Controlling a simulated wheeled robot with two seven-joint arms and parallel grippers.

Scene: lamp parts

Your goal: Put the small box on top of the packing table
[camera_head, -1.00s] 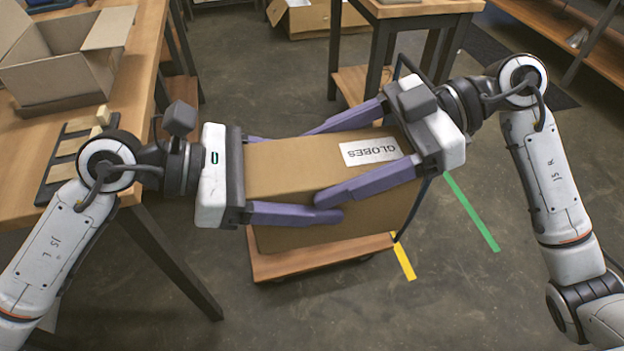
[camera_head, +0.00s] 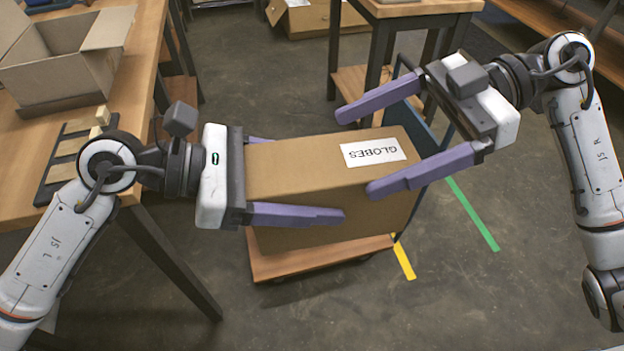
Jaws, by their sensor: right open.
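A closed brown cardboard box (camera_head: 330,190) labelled "GLOBES" rests on a low wooden cart (camera_head: 320,258). My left gripper (camera_head: 300,178) is at the box's left end, with one finger along the near face and the other mostly hidden behind the box. Whether these fingers press on it cannot be told. My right gripper (camera_head: 356,152) is open at the box's right end, tilted, with its fingers spread wide. One finger is beyond the far edge, and the other crosses in front of the near right part. A wooden table (camera_head: 140,62) stands at the left.
An open empty carton (camera_head: 62,75) and a dark tray (camera_head: 50,180) with wooden blocks are on the left table. Another table (camera_head: 420,10) stands behind the cart. An open carton (camera_head: 315,20) lies on the floor behind. Yellow and green tape marks the floor at right.

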